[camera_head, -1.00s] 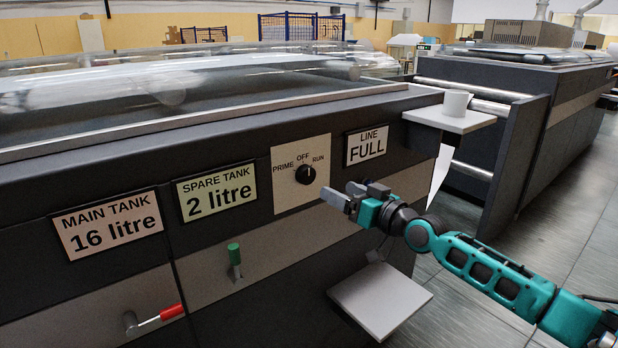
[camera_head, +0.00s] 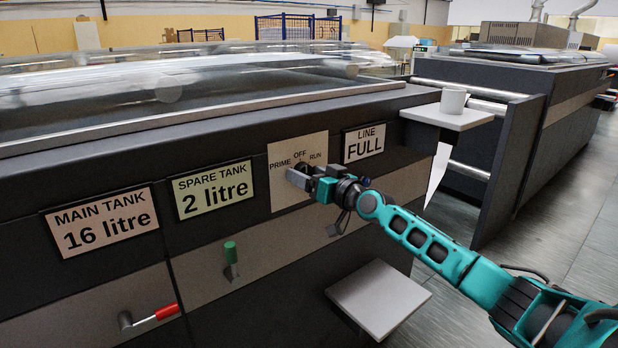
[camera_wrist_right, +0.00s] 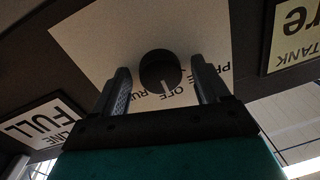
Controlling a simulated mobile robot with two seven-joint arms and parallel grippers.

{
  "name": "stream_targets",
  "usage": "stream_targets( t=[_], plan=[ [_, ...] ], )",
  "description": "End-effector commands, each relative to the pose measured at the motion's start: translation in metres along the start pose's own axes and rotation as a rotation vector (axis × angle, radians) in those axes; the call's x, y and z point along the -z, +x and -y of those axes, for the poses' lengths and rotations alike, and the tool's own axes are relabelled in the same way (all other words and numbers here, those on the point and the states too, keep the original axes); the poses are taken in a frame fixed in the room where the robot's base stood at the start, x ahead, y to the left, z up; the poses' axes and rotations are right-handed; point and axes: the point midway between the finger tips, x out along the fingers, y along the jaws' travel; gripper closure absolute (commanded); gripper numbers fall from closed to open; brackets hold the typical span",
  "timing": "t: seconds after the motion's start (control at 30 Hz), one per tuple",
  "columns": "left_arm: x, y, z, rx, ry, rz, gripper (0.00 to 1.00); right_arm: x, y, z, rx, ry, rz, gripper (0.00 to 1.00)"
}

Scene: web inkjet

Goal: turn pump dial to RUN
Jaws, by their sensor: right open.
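The pump dial (camera_wrist_right: 160,72) is a round black knob on a pale panel (camera_head: 285,200) marked PRIME, OFF and RUN. In the head view the knob (camera_head: 301,166) is mostly hidden by my right gripper (camera_head: 297,174), which is at the panel. The upside-down right wrist view shows the knob between the two open fingers of my right gripper (camera_wrist_right: 160,76), with a visible gap on each side. The knob's white mark points towards OFF. My left gripper is not in view.
A LINE FULL sign (camera_head: 364,143) is right of the panel, a SPARE TANK sign (camera_head: 213,188) left. Below are a green-topped lever (camera_head: 231,255) and a red-handled lever (camera_head: 155,317).

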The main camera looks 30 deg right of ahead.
Motion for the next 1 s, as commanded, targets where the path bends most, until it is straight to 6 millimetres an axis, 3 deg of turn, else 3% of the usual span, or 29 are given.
stream_targets(
  t=[0.23,0.8,1.0],
  plan=[
    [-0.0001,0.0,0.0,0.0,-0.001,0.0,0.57,0.0,0.0006,0.0001,0.0,0.0,0.0,0.25],
    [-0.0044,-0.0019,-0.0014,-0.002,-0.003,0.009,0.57,0.0001,0.0004,0.0001,0.0,0.0,0.0,0.79],
    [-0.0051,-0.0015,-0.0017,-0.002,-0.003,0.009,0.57,-0.0003,0.0004,0.0001,0.0,0.01,-0.001,0.81]
  ],
)
